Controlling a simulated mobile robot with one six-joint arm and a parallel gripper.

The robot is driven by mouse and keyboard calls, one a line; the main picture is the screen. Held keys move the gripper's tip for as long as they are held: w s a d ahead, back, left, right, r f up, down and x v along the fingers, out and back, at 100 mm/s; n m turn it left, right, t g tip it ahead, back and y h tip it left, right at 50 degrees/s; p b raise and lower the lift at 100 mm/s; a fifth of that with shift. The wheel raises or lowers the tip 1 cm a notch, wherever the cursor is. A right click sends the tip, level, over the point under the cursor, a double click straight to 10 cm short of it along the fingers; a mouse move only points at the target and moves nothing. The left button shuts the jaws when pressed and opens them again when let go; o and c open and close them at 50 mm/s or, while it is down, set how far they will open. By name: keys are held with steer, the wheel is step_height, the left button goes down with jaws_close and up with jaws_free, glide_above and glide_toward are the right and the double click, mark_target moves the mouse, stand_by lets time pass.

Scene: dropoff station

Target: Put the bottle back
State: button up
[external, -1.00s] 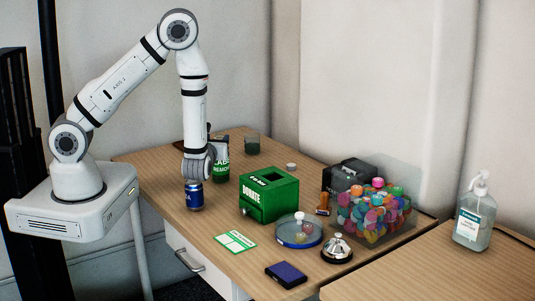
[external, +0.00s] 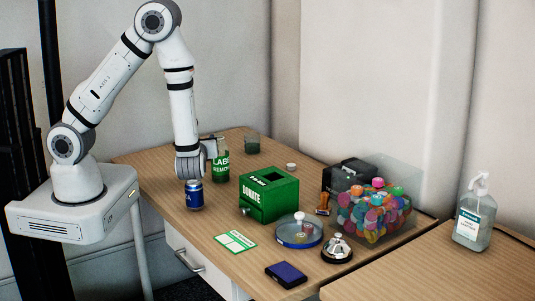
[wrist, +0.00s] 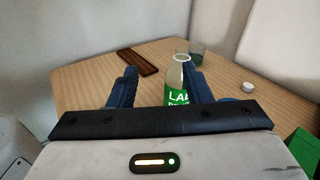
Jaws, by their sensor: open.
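The bottle, with a green label and white lettering (external: 221,165), stands upright on the desk behind the blue can. In the wrist view its pale neck and green label (wrist: 176,96) show ahead, nearer my right finger, which covers part of its right side. My gripper (wrist: 161,70) is open, with dark fingers spread and nothing held. In the external view its fingers (external: 212,146) point toward the bottle from its left. I cannot tell whether the bottle lies between the fingers or just past them. Its base is hidden in the wrist view.
A blue can (external: 194,195) stands close below my wrist. A green donation box (external: 284,199) is to the right. A glass (external: 252,144) and a brown tray (wrist: 137,58) lie behind. A blue-rimmed dish (external: 299,241), bell (external: 336,248) and candy-coloured bin (external: 372,215) stand farther right.

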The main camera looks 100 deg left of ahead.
steer(key=s+d+r+n+t+h, duration=0.1)
steer(key=d+r+n+h, duration=0.3)
steer(key=d, duration=0.3)
steer(key=s+d+r+n+t+h, duration=0.2)
steer(key=d+r+n+h, duration=0.2)
steer(key=d+n+h, duration=0.2)
steer(key=s+d+r+n+t+h, duration=0.2)
steer(key=d+r+n+h, duration=0.2)
steer(key=d+h, duration=0.3)
steer(key=d+n, duration=0.1)
steer(key=d, duration=0.2)
steer(key=shift+s+r, duration=0.2)
steer(key=shift+r, duration=0.05)
